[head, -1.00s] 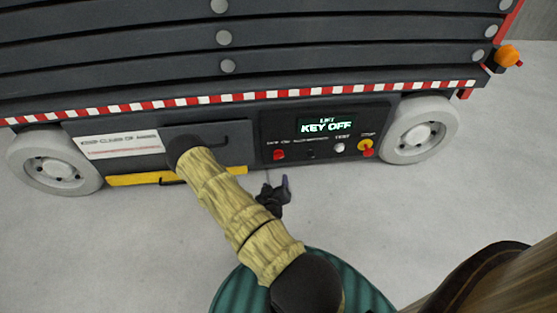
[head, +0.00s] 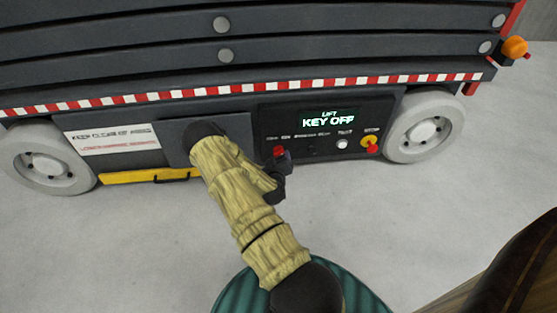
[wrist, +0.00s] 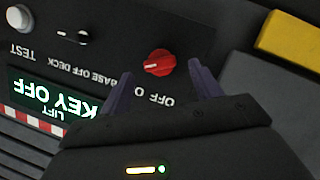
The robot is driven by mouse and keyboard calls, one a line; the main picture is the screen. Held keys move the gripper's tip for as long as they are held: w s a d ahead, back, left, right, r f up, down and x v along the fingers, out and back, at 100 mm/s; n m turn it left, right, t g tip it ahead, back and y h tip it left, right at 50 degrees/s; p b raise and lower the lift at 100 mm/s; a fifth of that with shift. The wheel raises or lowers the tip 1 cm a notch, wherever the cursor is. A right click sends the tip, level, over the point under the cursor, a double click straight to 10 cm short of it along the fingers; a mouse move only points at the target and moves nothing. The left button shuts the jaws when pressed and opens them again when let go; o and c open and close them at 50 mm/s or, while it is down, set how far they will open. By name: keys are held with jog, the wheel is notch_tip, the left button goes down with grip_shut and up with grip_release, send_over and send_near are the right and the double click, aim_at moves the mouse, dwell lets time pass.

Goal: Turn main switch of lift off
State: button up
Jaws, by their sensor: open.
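The red rotary switch (wrist: 160,63) is on the lift's dark control panel. In the wrist view it lies just beyond and between my purple fingertips, under lettering that starts "OFF O". A pale mark shows on the knob. My gripper (wrist: 162,82) is open, with one finger to each side of the knob's line; I cannot tell whether either touches it. In the head view my gripper (head: 285,165) is at the panel's left part, right by the red switch (head: 279,151). The green display (head: 328,119) reads "LIFT KEY OFF".
The panel also holds a small selector marked base, off, deck (wrist: 75,37), a white test button (head: 342,144) and a red stop button on yellow (head: 370,143). A yellow bar (head: 150,176) and white wheels (head: 425,130) flank the low chassis. The floor in front is clear.

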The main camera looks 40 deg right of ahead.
aim_at(278, 155)
jog(key=b+x, duration=0.1)
jog(key=x, duration=0.1)
jog(key=shift+w+d+f, duration=0.2)
jog(key=shift+w+d, duration=0.3)
jog(key=shift+c, duration=0.4)
jog(key=c, duration=0.9)
